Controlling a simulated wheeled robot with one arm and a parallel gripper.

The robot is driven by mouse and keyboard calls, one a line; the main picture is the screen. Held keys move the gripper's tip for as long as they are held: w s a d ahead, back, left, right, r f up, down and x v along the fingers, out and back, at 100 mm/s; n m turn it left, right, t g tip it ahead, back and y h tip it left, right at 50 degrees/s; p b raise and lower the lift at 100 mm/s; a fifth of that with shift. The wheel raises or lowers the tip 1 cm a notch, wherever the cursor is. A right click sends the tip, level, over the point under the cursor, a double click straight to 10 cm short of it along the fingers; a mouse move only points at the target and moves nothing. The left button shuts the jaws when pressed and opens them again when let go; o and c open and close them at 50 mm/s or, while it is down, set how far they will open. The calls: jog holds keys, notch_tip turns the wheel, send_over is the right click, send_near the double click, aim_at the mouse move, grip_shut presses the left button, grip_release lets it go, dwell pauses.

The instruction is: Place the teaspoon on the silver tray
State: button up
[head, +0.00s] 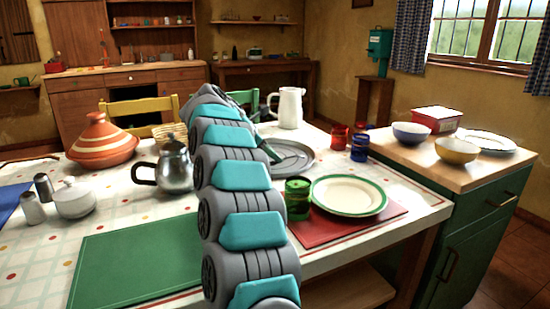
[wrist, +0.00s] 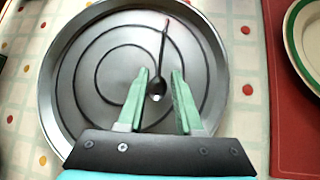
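The silver tray (wrist: 75,113) is round, with dark spiral lines; in the head view it lies on the table (head: 308,150) behind my arm. The teaspoon (wrist: 163,48) shows in the wrist view as a thin handle pointing away, with a small shiny bowl between my fingers. It appears to lie on the tray, and neither finger visibly grips it. My gripper (wrist: 160,72) is open over the tray, its green fingers apart. In the head view the gripper (head: 270,152) is partly hidden by my arm, and the spoon cannot be made out.
A white pitcher (head: 290,108) stands behind the tray. A green glass (head: 297,198) and a green-rimmed plate (head: 349,195) are in front, on a red mat (head: 388,216). A metal pot (head: 174,165) stands left of my arm. Red and blue glasses stand right of the tray.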

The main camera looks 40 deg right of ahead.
jog(key=b+v, duration=0.1)
jog(key=v, duration=0.9)
jog(key=shift+a+r, duration=0.2)
